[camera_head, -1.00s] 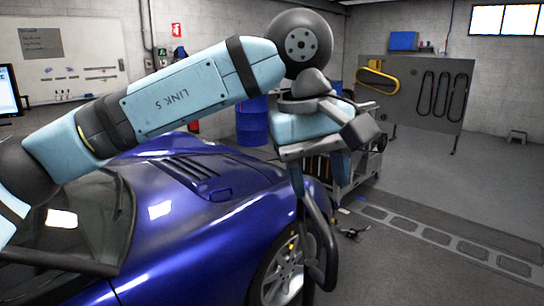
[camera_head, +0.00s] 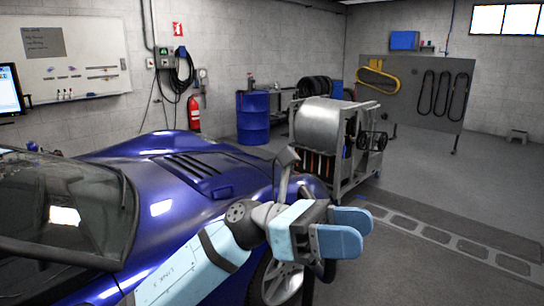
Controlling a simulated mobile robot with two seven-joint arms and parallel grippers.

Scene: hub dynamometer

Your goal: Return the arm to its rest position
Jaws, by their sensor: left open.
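My left arm comes in from the bottom of the picture, low in front of the blue car (camera_head: 165,185). Its left gripper (camera_head: 362,230) has two light blue fingers pointing right, near the car's front wheel (camera_head: 275,278). The gripper is open, with nothing seen between its fingers, though the gap is seen at a slant. The gripper hides part of the wheel and the floor behind. My right gripper is not in view.
A wheeled cart with a large metal drum (camera_head: 320,125) stands beyond the gripper. A blue barrel (camera_head: 252,118) and a red extinguisher (camera_head: 194,113) are by the back wall.

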